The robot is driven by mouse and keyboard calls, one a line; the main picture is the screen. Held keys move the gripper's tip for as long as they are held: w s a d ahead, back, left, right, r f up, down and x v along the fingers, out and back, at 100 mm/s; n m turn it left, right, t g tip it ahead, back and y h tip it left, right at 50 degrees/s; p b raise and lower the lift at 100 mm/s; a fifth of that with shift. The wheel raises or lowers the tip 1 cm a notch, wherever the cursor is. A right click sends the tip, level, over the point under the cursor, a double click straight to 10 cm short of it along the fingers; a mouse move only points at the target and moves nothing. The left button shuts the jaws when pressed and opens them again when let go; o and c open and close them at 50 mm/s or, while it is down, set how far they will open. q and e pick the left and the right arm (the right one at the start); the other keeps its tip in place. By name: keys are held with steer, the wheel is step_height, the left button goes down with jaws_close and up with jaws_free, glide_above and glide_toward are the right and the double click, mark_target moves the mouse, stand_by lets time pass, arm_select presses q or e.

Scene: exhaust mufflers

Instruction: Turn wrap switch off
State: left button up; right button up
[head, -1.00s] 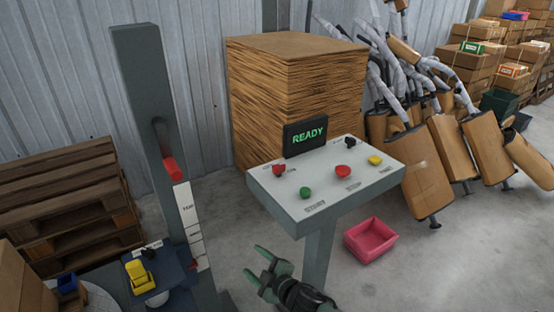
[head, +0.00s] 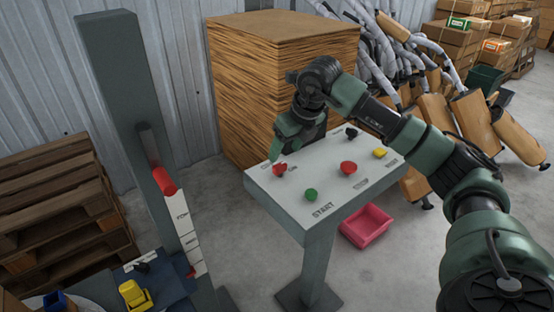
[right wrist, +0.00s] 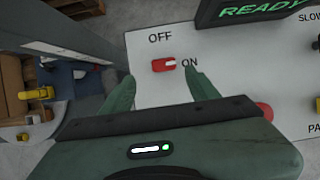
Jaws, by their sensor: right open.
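The wrap switch (head: 279,170) is a small red knob at the left of the sloped control panel (head: 257,182). In the right wrist view the switch (right wrist: 163,65) lies between the OFF and ON labels, its pale mark towards ON. My right gripper (head: 280,152) is over the panel's left part, its fingers reaching down close to the switch. In the right wrist view the fingers of my right gripper (right wrist: 158,76) are apart, one on each side of the switch, with gaps visible; contact does not show. My left gripper is not in view.
The panel also has a green START button (head: 311,195), a red STOP button (head: 348,168), a yellow button (head: 380,153) and a black knob (head: 351,133). The display (right wrist: 255,10) reads READY. A grey post (head: 115,80) stands at left; a pink bin (head: 367,226) is on the floor.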

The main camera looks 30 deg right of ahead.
mark_target(280, 165)
steer(key=x, duration=0.2)
steer(key=p+x, duration=0.1)
steer(key=x, duration=0.3)
steer(key=shift+d+f, duration=0.3)
steer(key=shift+w+f+p, duration=0.25)
steer(key=shift+f+p, duration=0.05)
steer(key=shift+f, duration=0.1)
steer(key=shift+c, duration=0.7)
jaws_close()
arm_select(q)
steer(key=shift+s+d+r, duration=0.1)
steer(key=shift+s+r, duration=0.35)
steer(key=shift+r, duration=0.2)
